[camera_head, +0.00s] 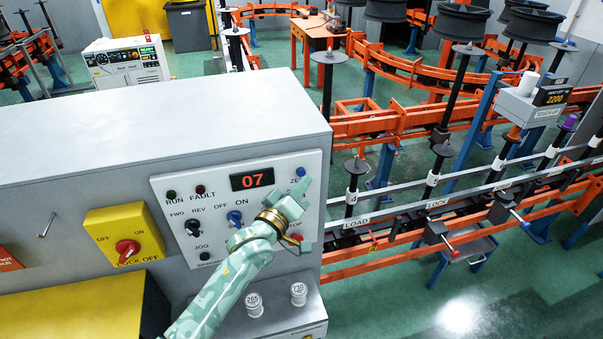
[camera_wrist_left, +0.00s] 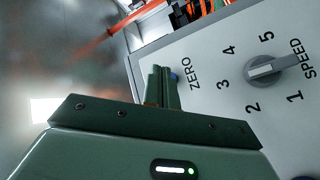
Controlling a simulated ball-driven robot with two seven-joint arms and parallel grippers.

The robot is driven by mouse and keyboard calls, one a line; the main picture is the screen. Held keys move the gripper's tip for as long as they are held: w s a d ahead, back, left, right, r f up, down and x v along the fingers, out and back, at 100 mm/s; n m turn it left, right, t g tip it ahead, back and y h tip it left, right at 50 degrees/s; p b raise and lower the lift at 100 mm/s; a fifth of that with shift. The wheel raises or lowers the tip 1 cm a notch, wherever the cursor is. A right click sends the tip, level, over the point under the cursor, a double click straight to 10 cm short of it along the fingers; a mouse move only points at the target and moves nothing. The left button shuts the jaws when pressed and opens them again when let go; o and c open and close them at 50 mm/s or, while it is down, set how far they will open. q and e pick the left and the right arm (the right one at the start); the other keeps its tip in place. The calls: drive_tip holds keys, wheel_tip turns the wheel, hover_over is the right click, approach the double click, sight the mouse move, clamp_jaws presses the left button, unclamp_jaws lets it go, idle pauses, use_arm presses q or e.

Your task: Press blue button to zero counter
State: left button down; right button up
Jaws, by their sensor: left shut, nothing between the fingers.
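The blue zero button (camera_head: 300,172) is at the upper right of the light control panel (camera_head: 172,188), beside the red-digit counter (camera_head: 251,180), which reads 07. My left gripper (camera_head: 302,184) is shut and empty, with its fingertips just below the button in the head view. In the left wrist view, the shut fingers (camera_wrist_left: 162,70) cover most of the button, and only a blue sliver (camera_wrist_left: 174,76) shows beside the ZERO label. I cannot tell whether the fingertips touch it. My right gripper is out of view.
The speed knob (camera_wrist_left: 278,67) is close to the fingers in the wrist view. A blue-based switch (camera_head: 234,217) and a black switch (camera_head: 193,227) are left of my arm. Two white cylinders (camera_head: 298,293) (camera_head: 254,304) stand on the ledge below. Orange rails (camera_head: 420,120) lie to the right.

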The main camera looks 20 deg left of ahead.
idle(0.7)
use_arm(q)
drive_tip(key=shift+w+a, duration=0.25)
drive_tip(key=shift+w, duration=0.15)
drive_tip(key=shift+w+a, duration=0.25)
drive_tip(key=shift+w, duration=0.1)
idle(0.6)
drive_tip(key=shift+r+p, duration=0.1)
drive_tip(key=shift+p, duration=0.2)
drive_tip(key=shift+s+d+p, duration=0.45)
drive_tip(key=shift+s+p, duration=0.1)
drive_tip(key=shift+s, duration=0.2)
